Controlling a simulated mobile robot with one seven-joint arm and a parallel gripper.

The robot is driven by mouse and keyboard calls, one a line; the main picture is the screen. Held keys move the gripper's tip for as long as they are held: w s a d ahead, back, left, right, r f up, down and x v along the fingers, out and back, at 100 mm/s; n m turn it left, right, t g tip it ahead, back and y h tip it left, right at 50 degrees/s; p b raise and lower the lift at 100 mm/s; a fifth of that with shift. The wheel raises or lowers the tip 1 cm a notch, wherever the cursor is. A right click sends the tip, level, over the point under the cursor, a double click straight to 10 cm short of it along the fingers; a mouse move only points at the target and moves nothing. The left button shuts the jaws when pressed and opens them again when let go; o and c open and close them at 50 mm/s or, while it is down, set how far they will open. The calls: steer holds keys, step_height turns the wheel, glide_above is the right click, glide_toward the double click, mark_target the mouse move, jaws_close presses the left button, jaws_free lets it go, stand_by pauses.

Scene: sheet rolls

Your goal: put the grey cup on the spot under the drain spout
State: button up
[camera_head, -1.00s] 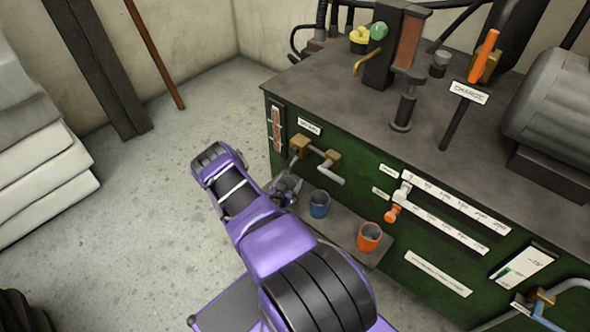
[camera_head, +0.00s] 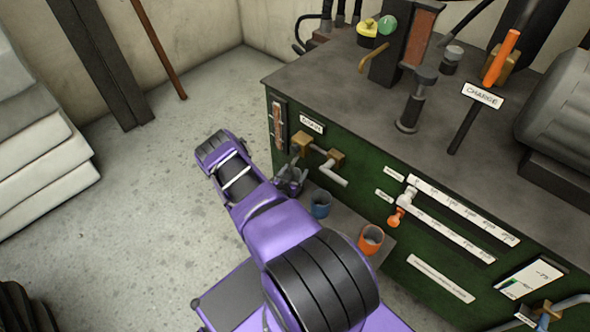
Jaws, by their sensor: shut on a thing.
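My gripper (camera_head: 290,181) is at the left end of the low shelf, just below and left of the drain spout (camera_head: 333,174). It is shut on a small grey thing, which I take for the grey cup; the fingers and my arm hide most of it. The spout is a bent grey pipe coming from a brass valve on the green cabinet front, under a small white label. The spot under the spout cannot be made out. I cannot tell whether the cup touches the shelf.
A blue cup (camera_head: 320,204) stands on the shelf (camera_head: 345,222), close right of my gripper. An orange cup (camera_head: 371,239) stands further right. An orange-handled valve (camera_head: 397,216) juts from the green cabinet (camera_head: 370,182). The floor at left is open.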

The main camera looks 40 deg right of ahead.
steer(key=shift+f, duration=0.15)
steer(key=o, duration=1.3)
steer(key=p+v, duration=0.2)
steer(key=v, duration=1)
